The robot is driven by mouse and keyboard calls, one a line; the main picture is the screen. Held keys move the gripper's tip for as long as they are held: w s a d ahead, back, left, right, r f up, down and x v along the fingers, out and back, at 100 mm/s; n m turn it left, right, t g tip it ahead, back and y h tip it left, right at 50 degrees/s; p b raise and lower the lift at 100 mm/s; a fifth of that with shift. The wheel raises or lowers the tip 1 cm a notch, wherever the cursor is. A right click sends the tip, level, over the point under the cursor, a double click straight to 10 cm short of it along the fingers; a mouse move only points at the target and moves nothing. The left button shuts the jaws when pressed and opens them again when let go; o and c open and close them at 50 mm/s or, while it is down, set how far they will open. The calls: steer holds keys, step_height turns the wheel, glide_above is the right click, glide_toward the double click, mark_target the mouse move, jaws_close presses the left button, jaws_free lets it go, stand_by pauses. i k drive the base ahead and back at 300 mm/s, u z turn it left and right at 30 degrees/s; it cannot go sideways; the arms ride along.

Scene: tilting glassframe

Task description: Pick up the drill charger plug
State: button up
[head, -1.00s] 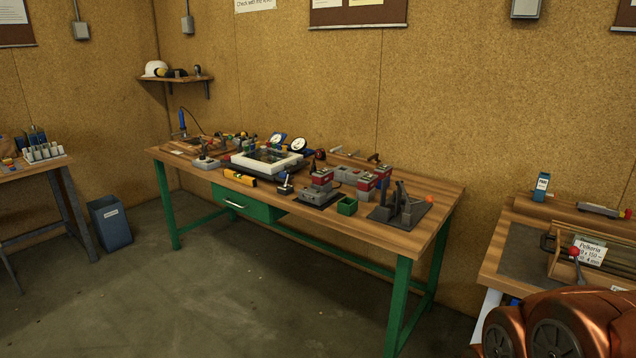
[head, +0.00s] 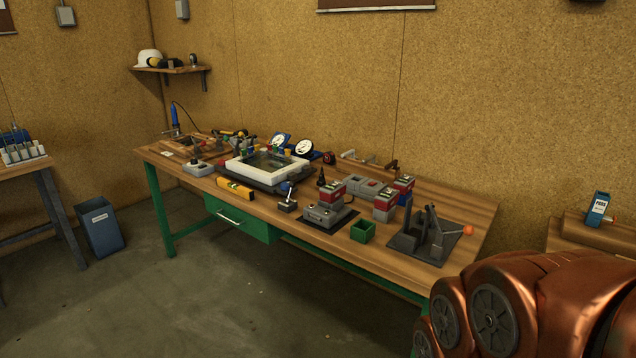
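A grey drill charger (head: 322,215) sits on a dark mat on the wooden workbench (head: 290,222), right of its middle. A red and grey battery block (head: 331,191) is on it or just behind it; I cannot tell which. A second grey charger-like unit (head: 368,187) lies behind, with more red and grey battery blocks (head: 384,207) beside it. I cannot make out a plug or its cord at this size. My gripper is not in view; only my copper-coloured arm shows at the lower right.
A green bin (head: 362,231) and a dark lever press (head: 430,235) with an orange knob stand to the right. A joystick box (head: 287,201), a yellow level (head: 236,189) and a white tilting frame (head: 268,167) are to the left. A blue bin (head: 102,226) stands on open floor.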

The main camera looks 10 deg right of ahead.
mark_target(320, 183)
steer(key=u, duration=0.55)
steer(key=i, duration=0.8)
steer(key=u, duration=0.7)
steer(key=i, duration=1.25)
steer(key=z, duration=0.65)
steer(key=i, duration=0.45)
steer(key=z, duration=0.25)
